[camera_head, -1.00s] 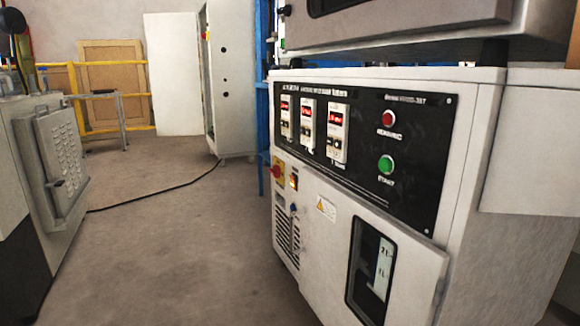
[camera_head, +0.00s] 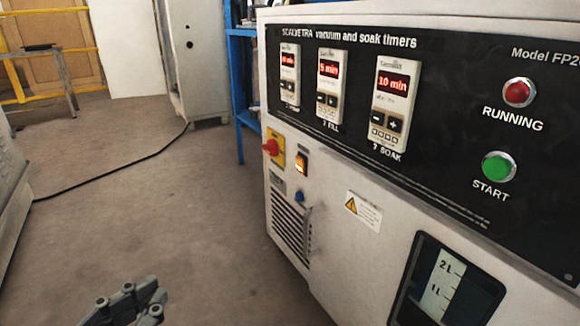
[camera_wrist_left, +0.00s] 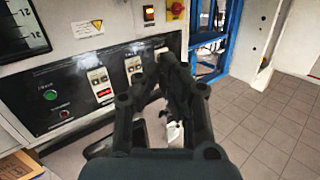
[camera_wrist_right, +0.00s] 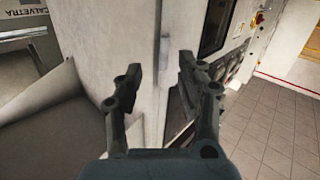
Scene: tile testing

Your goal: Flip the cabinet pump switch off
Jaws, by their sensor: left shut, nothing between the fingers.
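The white cabinet (camera_head: 390,235) stands on the right in the head view. A small lit amber rocker switch (camera_head: 301,163) sits on its front, left of the warning label, and its exact position cannot be told. It also shows in the left wrist view (camera_wrist_left: 148,13). A red rotary knob on a yellow plate (camera_head: 271,148) is just left of it, and a blue knob (camera_head: 299,196) is below. My left gripper (camera_head: 125,303) is shut and empty, low at the left, apart from the cabinet. My right gripper (camera_wrist_right: 160,69) is open and empty in the right wrist view.
The black panel holds several timers, a red RUNNING lamp (camera_head: 519,92) and a green START button (camera_head: 498,167). A blue frame (camera_head: 240,90) stands behind the cabinet. A black cable (camera_head: 110,167) crosses the floor. The floor left of the cabinet is otherwise clear.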

